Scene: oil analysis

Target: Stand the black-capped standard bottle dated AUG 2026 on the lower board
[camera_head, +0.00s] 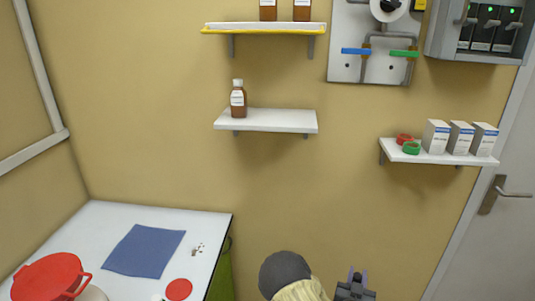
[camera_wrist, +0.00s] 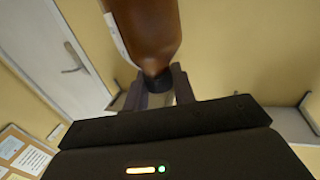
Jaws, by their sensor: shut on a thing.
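A brown bottle (camera_wrist: 145,30) with a black cap (camera_wrist: 157,82) fills the top middle of the wrist view. My gripper (camera_wrist: 160,92) is shut on it at the cap end. A strip of its white label shows at the left side, but no date can be read. In the head view my gripper (camera_head: 355,284) is at the bottom edge, below and right of the boards, and the held bottle cannot be made out there. The lower board (camera_head: 285,121) is a white wall shelf with a white-capped brown bottle (camera_head: 238,101) standing at its left end. Its middle and right are bare.
Above it is a yellow-edged upper board (camera_head: 265,29) with two brown bottles, their tops cut off. A right-hand shelf (camera_head: 400,151) holds tape rolls and white boxes (camera_head: 461,138). A white table (camera_head: 110,215) with a blue cloth (camera_head: 145,251) and red lid (camera_head: 48,277) stands lower left.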

